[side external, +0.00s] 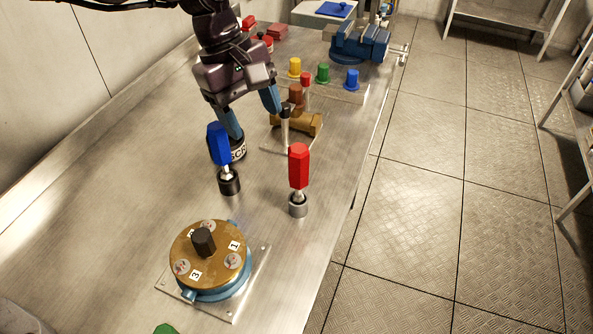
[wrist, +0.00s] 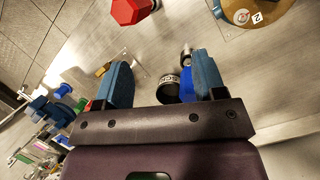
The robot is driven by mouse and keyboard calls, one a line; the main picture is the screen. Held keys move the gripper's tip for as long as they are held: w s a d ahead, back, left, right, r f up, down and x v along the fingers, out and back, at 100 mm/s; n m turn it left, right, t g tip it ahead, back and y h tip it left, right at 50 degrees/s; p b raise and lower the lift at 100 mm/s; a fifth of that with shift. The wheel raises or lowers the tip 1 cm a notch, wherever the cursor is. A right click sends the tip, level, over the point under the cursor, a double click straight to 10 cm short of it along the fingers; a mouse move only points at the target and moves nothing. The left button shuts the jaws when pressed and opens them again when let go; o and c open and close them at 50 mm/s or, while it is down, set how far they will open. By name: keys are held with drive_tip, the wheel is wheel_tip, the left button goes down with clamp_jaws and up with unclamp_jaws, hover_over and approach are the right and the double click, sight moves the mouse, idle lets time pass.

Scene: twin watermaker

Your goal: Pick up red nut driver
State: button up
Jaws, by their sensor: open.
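The red nut driver (side external: 299,167) stands upright with its hexagonal handle up, its lower end in a grey round holder (side external: 298,204) near the table's right edge. In the wrist view, its red handle (wrist: 128,10) shows at the top edge, ahead of the fingers and left of centre. My gripper (side external: 257,126) is open, its two blue fingers apart with nothing between them. In the side view it is up and left of the red driver, not touching it. The open gripper also shows in the wrist view (wrist: 160,78).
A blue nut driver (side external: 219,143) stands in a black holder (side external: 229,182), close to my left finger. A black lettered cylinder (side external: 238,151) is behind it. A brass valve (side external: 311,122), coloured knobs (side external: 323,73) and a blue vise (side external: 360,42) are farther back. A brass-topped dial (side external: 210,258) is in front.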

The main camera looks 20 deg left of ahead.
sight(300, 162)
drive_tip(key=shift+w+d+f+n+h, duration=0.2)
drive_tip(key=shift+d+f+n, duration=0.9)
drive_tip(key=shift+f, duration=0.45)
drive_tip(key=shift+w+d+f+n+h, duration=0.1)
drive_tip(key=shift+w+d+f+n, duration=0.15)
drive_tip(key=shift+d+f+n, duration=0.85)
drive_tip(key=shift+w+d+f+n+h, duration=0.15)
drive_tip(key=shift+d+f+n, duration=0.45)
drive_tip(key=shift+d+f, duration=1.1)
drive_tip(key=shift+a+f, duration=0.25)
drive_tip(key=shift+a, duration=0.05)
drive_tip(key=c, duration=1)
